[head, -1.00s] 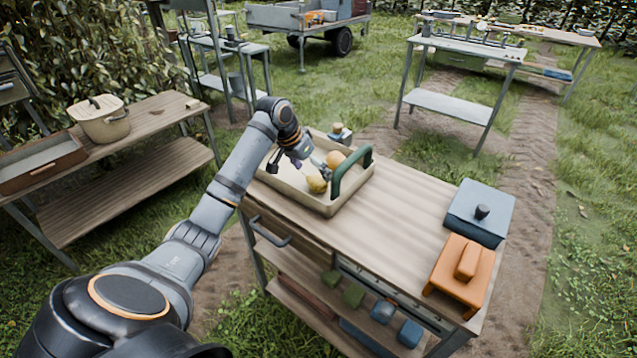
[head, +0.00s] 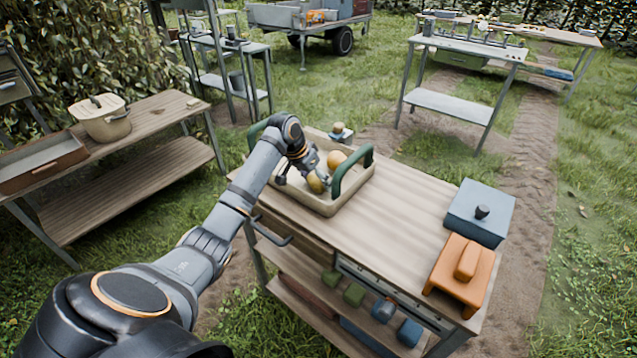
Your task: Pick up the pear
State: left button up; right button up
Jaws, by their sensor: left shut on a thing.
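A yellow pear (head: 316,184) is in the beige tray with green handles (head: 330,208) on the wooden workbench. My left gripper (head: 316,173) reaches down into the tray and is shut on this pear, its fingers partly covering it. The pear is low in the tray; I cannot tell whether it touches the tray floor. A rounder orange-yellow fruit (head: 337,159) lies just behind the gripper. My right gripper is not in view.
A blue box with a dark knob (head: 482,207) and an orange block-like object (head: 461,270) stand at the workbench's right end. The bench top (head: 400,215) between them and the tray is clear. A small item (head: 340,131) stands behind the tray. A side table (head: 140,150) is at left.

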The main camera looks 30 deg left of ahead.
pick_arm(q)
jog(key=c, duration=0.3)
jog(key=shift+r, duration=0.1)
notch_tip(320, 180, up, 10)
jog(key=shift+f, duration=0.15)
